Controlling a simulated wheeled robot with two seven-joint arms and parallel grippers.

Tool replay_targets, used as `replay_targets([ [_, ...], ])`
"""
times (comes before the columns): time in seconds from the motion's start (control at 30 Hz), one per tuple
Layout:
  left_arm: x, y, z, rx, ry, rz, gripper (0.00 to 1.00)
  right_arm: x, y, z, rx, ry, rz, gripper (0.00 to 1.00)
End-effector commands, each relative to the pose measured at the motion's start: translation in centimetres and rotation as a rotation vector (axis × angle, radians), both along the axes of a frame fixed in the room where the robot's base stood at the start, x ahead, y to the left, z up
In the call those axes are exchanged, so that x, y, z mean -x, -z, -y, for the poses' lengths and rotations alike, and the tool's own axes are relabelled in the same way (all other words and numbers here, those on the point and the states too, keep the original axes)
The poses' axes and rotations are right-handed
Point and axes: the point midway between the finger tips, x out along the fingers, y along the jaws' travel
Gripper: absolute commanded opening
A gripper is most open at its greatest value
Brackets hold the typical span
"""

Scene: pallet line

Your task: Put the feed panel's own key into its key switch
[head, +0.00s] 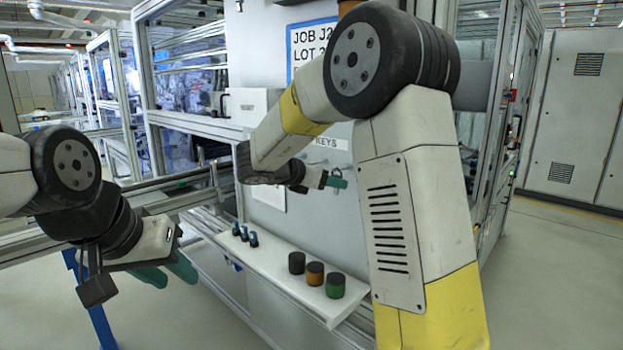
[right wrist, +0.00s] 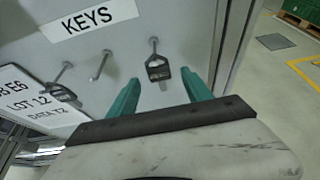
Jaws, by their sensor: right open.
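In the right wrist view, a dark-headed key (right wrist: 158,70) hangs from a peg on the white panel, just ahead of and between the tips of my right gripper (right wrist: 160,95). That gripper is open and apart from the key. A second dark-headed key (right wrist: 60,92) hangs on a peg at the left, over a paper label. In the head view, my right gripper (head: 334,182) is at the panel below the KEYS sign (head: 328,143), partly behind my arm. My left gripper (head: 166,274) is low at the left, its teal fingers apart and empty. I cannot make out the key switch.
An empty peg (right wrist: 100,65) sits between the two keys. A white shelf (head: 270,262) below the panel carries several small blue-and-black items and black, orange and green round pieces (head: 315,273). A white box (head: 250,106) is on the machine at the upper middle.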

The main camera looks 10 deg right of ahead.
Motion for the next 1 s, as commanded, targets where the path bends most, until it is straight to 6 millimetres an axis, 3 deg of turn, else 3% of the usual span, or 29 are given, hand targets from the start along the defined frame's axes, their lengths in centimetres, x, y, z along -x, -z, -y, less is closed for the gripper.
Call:
replay_targets([
  [0.3, 0.0, 0.0, 0.0, 0.0, 0.0, 0.0, 0.36, -2.0, 1.3, 2.6, 0.001, -0.001, 0.0, 0.58],
  [0.63, 0.0, 0.0, 0.0, 0.0, 0.0, 0.0, 0.36, -2.2, 1.4, 2.8, 0.001, -0.003, 0.0, 0.56],
  [0.9, 0.0, 0.0, 0.0, 0.0, 0.0, 0.0, 0.36, -2.2, 1.4, 2.8, 0.001, -0.003, 0.0, 0.03],
  [0.93, 0.0, 0.0, 0.0, 0.0, 0.0, 0.0, 0.36, -2.2, 1.4, 2.8, 0.001, -0.003, 0.0, 0.0],
  [0.97, 0.0, 0.0, 0.0, 0.0, 0.0, 0.0, 0.36, -2.2, 1.4, 2.8, 0.001, -0.003, 0.0, 0.3],
  [1.0, 0.0, 0.0, 0.0, 0.0, 0.0, 0.0, 0.36, -2.2, 1.4, 2.8, 0.001, -0.003, 0.0, 0.22],
])
